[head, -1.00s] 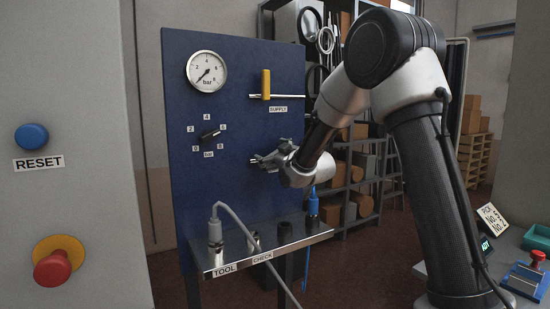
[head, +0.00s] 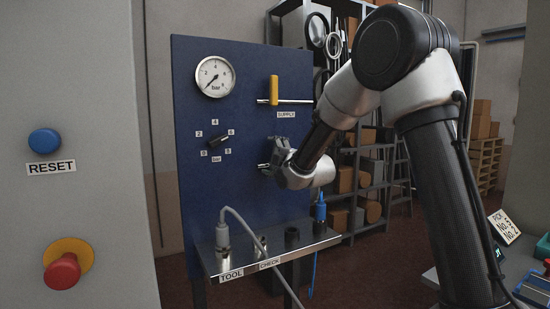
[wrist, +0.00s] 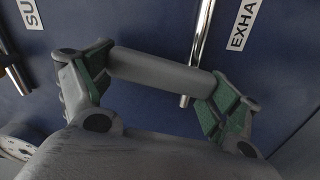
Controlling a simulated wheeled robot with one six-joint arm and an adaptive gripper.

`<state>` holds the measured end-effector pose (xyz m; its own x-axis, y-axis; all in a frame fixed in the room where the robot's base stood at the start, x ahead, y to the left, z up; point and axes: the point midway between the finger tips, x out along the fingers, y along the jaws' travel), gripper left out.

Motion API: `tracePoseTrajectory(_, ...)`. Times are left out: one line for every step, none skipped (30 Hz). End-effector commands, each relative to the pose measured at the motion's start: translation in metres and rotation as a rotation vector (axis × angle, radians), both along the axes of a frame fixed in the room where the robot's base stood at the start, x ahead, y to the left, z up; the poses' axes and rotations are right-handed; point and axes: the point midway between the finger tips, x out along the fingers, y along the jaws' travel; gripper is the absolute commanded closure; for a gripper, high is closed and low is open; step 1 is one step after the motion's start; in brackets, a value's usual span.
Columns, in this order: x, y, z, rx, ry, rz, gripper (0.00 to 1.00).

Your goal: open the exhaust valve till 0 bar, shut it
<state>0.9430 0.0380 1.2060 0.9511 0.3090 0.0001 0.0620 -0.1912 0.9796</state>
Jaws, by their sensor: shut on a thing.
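My gripper (head: 281,154) is at the blue panel, below the supply valve. In the wrist view my gripper (wrist: 164,76) has its two green-padded fingers shut on the ends of a grey exhaust valve handle (wrist: 160,70). The handle lies across a chrome pipe (wrist: 201,40), beside a partly visible exhaust label (wrist: 243,25). In the head view my gripper hides the handle. The round pressure gauge (head: 215,77) is at the panel's upper left. Its needle points to the lower left, near the low end of the scale; the exact reading is too small to tell.
The supply valve's yellow handle (head: 274,90) stands upright across its pipe. A black selector knob (head: 217,141) is left of my gripper. A metal shelf (head: 265,254) with a grey hose juts out below. A reset button (head: 44,141) and red stop button (head: 62,271) are at the left.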

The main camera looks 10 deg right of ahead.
Motion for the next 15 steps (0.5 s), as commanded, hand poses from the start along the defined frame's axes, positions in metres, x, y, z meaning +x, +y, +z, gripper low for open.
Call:
tracePoseTrajectory(-0.0005, 0.0018, -0.0003, -0.031, -0.009, 0.001, 0.53)
tracePoseTrajectory(-0.0008, 0.0024, -0.0005, -0.048, -0.015, 0.001, 0.53)
tracePoseTrajectory(-0.0010, 0.0032, -0.0006, -0.071, -0.022, 0.001, 0.53)
tracePoseTrajectory(-0.0012, 0.0038, -0.0008, -0.087, -0.027, 0.001, 0.53)
tracePoseTrajectory(-0.0014, 0.0044, -0.0010, -0.100, -0.032, 0.001, 0.53)
tracePoseTrajectory(-0.0017, 0.0051, -0.0012, -0.119, -0.038, 0.001, 0.53)
tracePoseTrajectory(-0.0018, 0.0055, -0.0014, -0.131, -0.042, 0.001, 0.53)
tracePoseTrajectory(-0.0019, 0.0059, -0.0015, -0.143, -0.046, 0.001, 0.53)
tracePoseTrajectory(-0.0021, 0.0063, -0.0017, -0.155, -0.050, 0.001, 0.53)
tracePoseTrajectory(-0.0022, 0.0066, -0.0017, -0.166, -0.053, 0.001, 0.53)
tracePoseTrajectory(-0.0023, 0.0070, -0.0019, -0.172, -0.055, 0.001, 0.53)
tracePoseTrajectory(-0.0024, 0.0073, -0.0020, -0.182, -0.058, 0.001, 0.53)
tracePoseTrajectory(-0.0024, 0.0075, -0.0021, -0.188, -0.060, 0.001, 0.53)
tracePoseTrajectory(-0.0025, 0.0076, -0.0021, -0.193, -0.062, 0.001, 0.53)
tracePoseTrajectory(-0.0025, 0.0078, -0.0022, -0.198, -0.064, 0.001, 0.53)
